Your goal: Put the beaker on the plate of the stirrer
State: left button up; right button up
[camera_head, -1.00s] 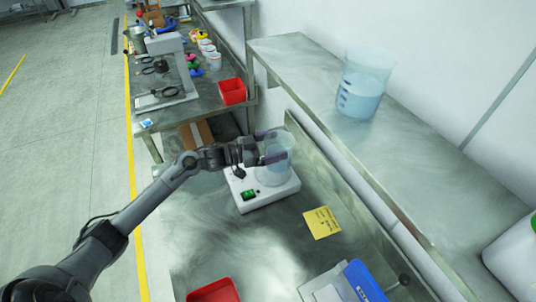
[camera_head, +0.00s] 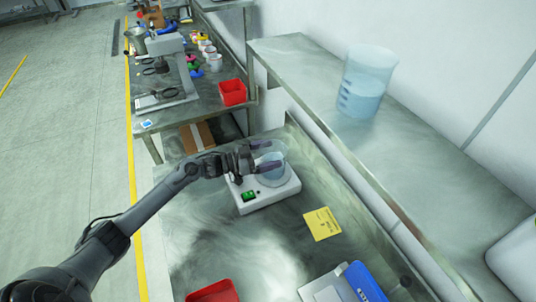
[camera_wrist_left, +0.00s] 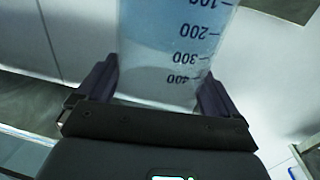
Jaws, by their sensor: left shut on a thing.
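The clear beaker (camera_head: 272,168) is held between the fingers of my left gripper (camera_head: 266,154) at the white stirrer (camera_head: 253,201). It appears upright over the plate; I cannot tell whether its base touches, since the plate is largely hidden. In the left wrist view, the beaker (camera_wrist_left: 172,50) shows dark printed marks and bluish contents, with the fingers of the left gripper (camera_wrist_left: 158,88) on either side of it. The stirrer has a green display on its front. My right gripper is not in view.
A larger beaker with blue liquid (camera_head: 363,82) stands on the raised shelf (camera_head: 300,55) at right. A yellow note (camera_head: 322,224), a red bin (camera_head: 213,292) and a blue object (camera_head: 364,281) lie on the bench nearer me. Another red bin (camera_head: 232,92) is on the far bench.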

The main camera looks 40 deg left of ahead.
pick_arm(q)
jog(key=o, duration=1.7)
jog(key=shift+f, duration=0.1)
jog(key=shift+r, duration=0.2)
jog(key=shift+s+a+f, duration=0.15)
jog(key=shift+s, duration=0.05)
jog(key=v, duration=1.1)
jog(key=shift+s+a+p, duration=0.1)
jog(key=shift+s+p, duration=0.15)
jog(key=shift+p, duration=0.1)
jog(key=shift+s, duration=0.1)
